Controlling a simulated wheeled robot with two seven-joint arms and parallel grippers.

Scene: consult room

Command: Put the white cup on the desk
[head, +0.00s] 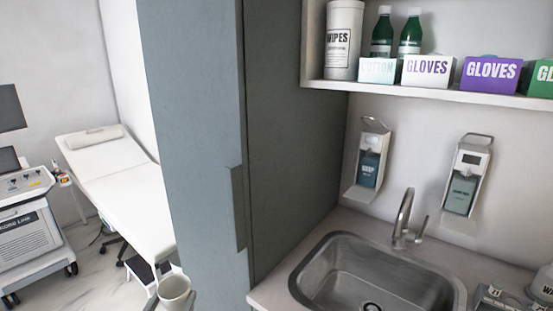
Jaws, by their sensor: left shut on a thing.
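The white cup (174,288) is at the bottom of the head view, left of the sink counter and in front of the grey-blue cabinet. It looks upright, with its open rim facing up. My left gripper (172,303) is shut on the cup; only a small part of it shows at the bottom edge. The cup is held in the air, apart from the counter. My right gripper is not in view. I see no clear desk in this view.
A tall grey-blue cabinet (200,130) stands close ahead. To its right is a counter (268,292) with a steel sink (345,255) and tap (405,220), below a shelf (430,92) of supplies. At the left are a white exam bed (125,200) and a medical cart (28,235).

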